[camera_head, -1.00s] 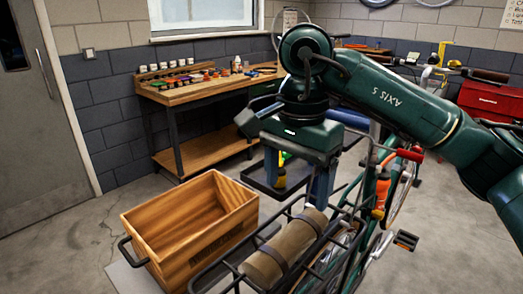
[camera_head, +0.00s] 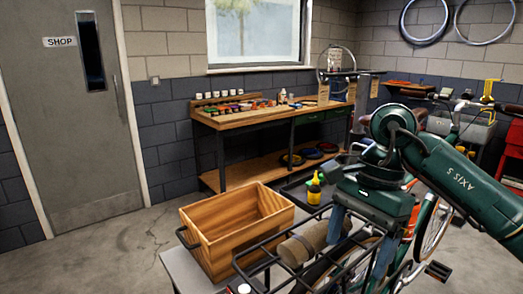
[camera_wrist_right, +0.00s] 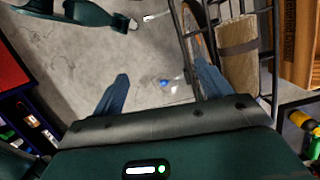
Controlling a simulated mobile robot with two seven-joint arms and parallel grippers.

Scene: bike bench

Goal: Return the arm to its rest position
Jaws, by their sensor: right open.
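My right arm reaches in from the right in the head view. Its gripper (camera_head: 361,240) points down, open and empty, over the bicycle's black wire rack (camera_head: 262,262). In the right wrist view the two blue fingers (camera_wrist_right: 162,88) stand wide apart with floor showing between them. A tan roll (camera_head: 312,238) lies in the rack, just left of the fingers in the head view. My left gripper is out of view.
An open wooden crate (camera_head: 228,250) stands left of the rack on a grey surface. A yellow bottle (camera_head: 314,190) stands behind the rack. A workbench (camera_head: 255,117) with several small items runs along the back wall. Floor at the left is clear.

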